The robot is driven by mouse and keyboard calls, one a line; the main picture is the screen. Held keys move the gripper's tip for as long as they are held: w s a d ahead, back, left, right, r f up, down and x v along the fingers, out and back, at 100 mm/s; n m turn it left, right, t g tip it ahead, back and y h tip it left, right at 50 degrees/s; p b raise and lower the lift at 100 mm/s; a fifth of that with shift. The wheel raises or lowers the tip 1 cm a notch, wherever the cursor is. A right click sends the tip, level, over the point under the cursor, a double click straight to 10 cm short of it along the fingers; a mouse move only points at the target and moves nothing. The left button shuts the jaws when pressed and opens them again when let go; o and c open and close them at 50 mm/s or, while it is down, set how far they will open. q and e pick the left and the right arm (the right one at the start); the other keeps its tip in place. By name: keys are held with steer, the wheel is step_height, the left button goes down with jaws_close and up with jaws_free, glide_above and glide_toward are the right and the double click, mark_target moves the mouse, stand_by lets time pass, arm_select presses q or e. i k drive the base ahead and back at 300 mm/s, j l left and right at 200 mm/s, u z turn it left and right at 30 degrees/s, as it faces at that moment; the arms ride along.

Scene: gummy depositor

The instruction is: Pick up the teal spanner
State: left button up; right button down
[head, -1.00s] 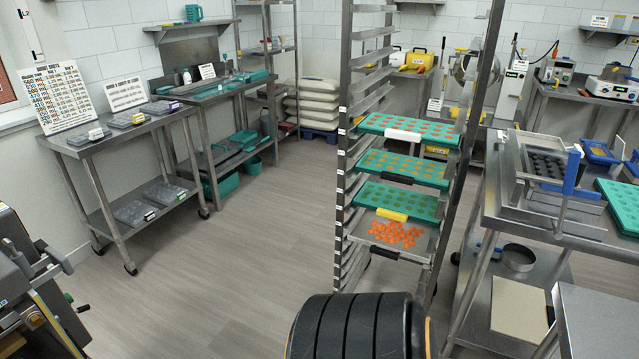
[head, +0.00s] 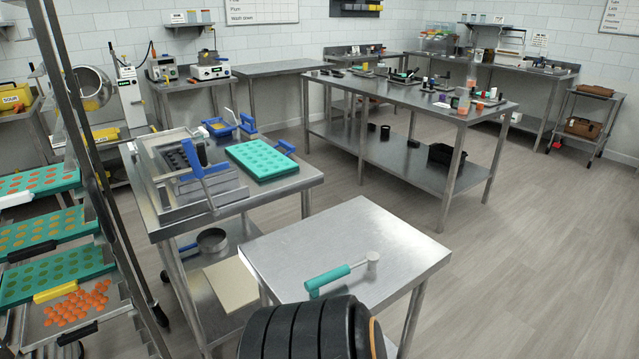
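The teal spanner (head: 328,279) appears to be the teal-handled tool with a light grey head on the small steel table (head: 280,251) at the front. Its handle points left and its grey end points right. The lower left end of the handle is close to a dark ribbed part of mine at the bottom of the view. Neither of my grippers is in view.
Behind the small table stands a steel bench (head: 292,188) with a metal frame device and a teal mould tray (head: 262,158). A rack (head: 128,325) with teal trays is at the left. A long steel table (head: 408,90) stands behind. The floor at right is clear.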

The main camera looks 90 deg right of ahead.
mark_target(371, 260)
steer(key=z, duration=2.9)
